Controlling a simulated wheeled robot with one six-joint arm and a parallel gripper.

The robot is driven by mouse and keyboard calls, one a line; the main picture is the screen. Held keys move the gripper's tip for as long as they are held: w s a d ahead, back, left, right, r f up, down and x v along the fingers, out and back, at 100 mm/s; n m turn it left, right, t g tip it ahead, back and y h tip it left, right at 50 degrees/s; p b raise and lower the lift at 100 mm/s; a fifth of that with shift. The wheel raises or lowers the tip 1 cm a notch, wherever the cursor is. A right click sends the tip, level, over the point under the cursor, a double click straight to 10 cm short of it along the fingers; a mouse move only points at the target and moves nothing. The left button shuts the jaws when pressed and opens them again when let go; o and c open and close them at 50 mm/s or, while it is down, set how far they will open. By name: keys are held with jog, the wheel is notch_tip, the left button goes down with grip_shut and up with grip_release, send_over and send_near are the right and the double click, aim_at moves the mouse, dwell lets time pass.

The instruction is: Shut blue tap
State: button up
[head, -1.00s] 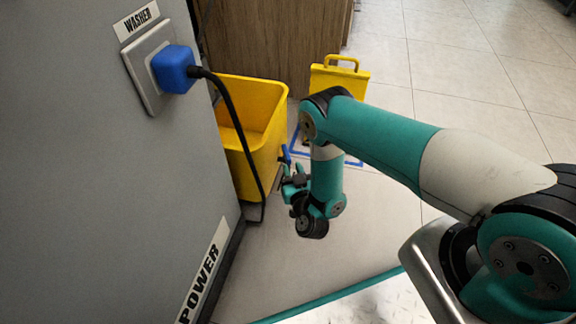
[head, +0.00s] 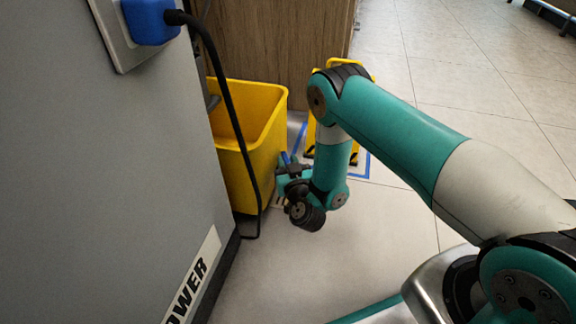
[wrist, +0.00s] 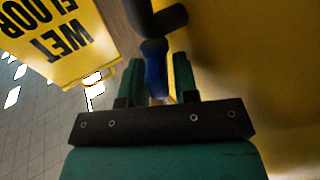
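The blue tap handle (wrist: 155,68) shows in the wrist view, below a dark pipe-like part (wrist: 166,18) beside a yellow surface. My gripper (wrist: 158,78) has its two teal fingers apart, one on each side of the blue handle. Whether either finger touches the handle I cannot tell. In the head view a small bit of blue (head: 286,158) shows just above my gripper (head: 284,174), close beside the yellow tub (head: 240,150). The rest of the tap is hidden there by my arm and gripper.
A yellow "wet floor" sign (wrist: 60,40) stands close on the left in the wrist view. In the head view a grey cabinet (head: 130,190) with a blue plug (head: 150,20) and hanging black cable (head: 232,110) is on the left. Tiled floor (head: 470,90) is free on the right.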

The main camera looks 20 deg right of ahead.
grip_shut()
jog(key=shift+a+h, duration=0.1)
jog(key=shift+h, duration=0.2)
jog(key=shift+a+m+h, duration=0.1)
jog(key=shift+m+h, duration=0.6)
jog(key=shift+h, duration=0.1)
grip_release()
